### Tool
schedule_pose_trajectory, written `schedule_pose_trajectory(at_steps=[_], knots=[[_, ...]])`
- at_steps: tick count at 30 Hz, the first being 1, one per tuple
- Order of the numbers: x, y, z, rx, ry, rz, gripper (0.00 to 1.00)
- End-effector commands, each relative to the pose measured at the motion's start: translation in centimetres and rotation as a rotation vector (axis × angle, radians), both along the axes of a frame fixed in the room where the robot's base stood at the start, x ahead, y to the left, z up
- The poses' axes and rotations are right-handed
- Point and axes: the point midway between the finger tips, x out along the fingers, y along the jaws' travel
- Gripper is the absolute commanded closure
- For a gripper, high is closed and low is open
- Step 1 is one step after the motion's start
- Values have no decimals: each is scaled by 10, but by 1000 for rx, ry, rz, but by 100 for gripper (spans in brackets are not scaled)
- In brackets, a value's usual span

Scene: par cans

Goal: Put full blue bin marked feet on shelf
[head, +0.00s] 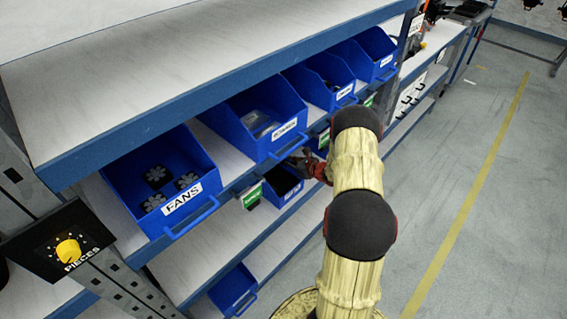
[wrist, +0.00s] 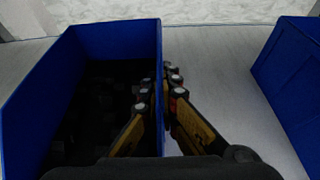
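A blue bin (wrist: 110,38) with dark small parts inside fills the left of the wrist view. My gripper (wrist: 161,88) has one finger inside this bin and one outside, with the tips closed against its right side wall. In the head view the bin (head: 283,186) sits on the middle shelf, partly hidden by the shelf above and my arm. Its label is too small to read, so I cannot confirm that it says feet.
Above stand a FANS bin (head: 157,178) and several more blue bins, including one with an unclear label (head: 262,118). Another bin (head: 233,290) is on the lower shelf. A neighbouring blue bin (wrist: 292,75) stands right in the wrist view, with bare shelf (wrist: 222,62) between.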

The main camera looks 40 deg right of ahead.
Motion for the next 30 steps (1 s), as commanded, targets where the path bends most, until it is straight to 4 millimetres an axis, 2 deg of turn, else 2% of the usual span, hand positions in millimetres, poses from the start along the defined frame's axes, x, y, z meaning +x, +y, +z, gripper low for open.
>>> schedule_pose_trajectory(at_steps=[4, 10, 12, 21, 30], knots=[[1, -2, 4, -3, -4, -1, 100], [1, -1, 0, -3, -4, 0, 100], [0, 0, -1, -2, 0, 1, 94], [0, 0, -1, -2, 0, 1, 77], [0, 0, 0, -2, 0, 1, 77]])
